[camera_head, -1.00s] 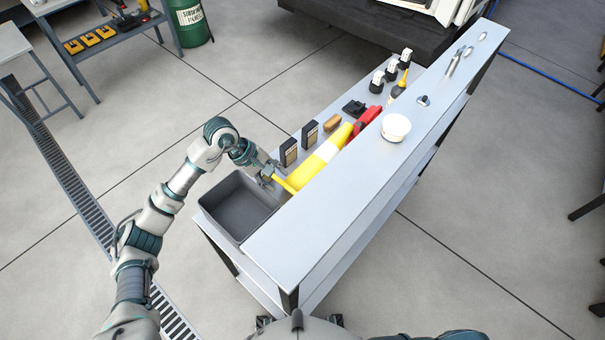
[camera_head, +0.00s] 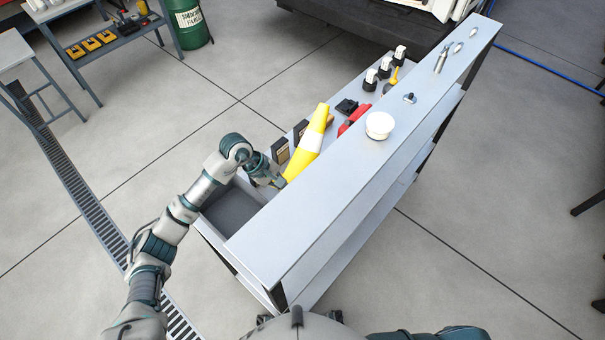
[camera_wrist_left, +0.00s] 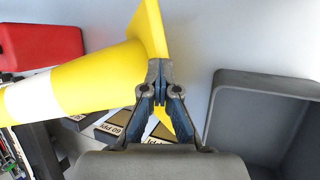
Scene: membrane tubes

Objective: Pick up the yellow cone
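The yellow cone (camera_head: 303,160) with a white band lies on its side over the bench's lower shelf, its narrow end pointing away from me. In the left wrist view, the fingers of my left gripper (camera_wrist_left: 159,76) are closed on the edge of the base plate of the cone (camera_wrist_left: 95,78). In the head view, my left gripper (camera_head: 279,183) is at the cone's near end. The cone looks lifted and tilted above the shelf; its exact clearance is hard to tell. My right gripper is not in view.
A grey bin (camera_head: 230,208) sits just left of the cone. Dark boxes (camera_head: 281,151) stand beside it, and a red object (camera_head: 355,119) is beyond. The raised bench top (camera_head: 330,187) runs along the right, with a white tub (camera_head: 380,125) on it.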

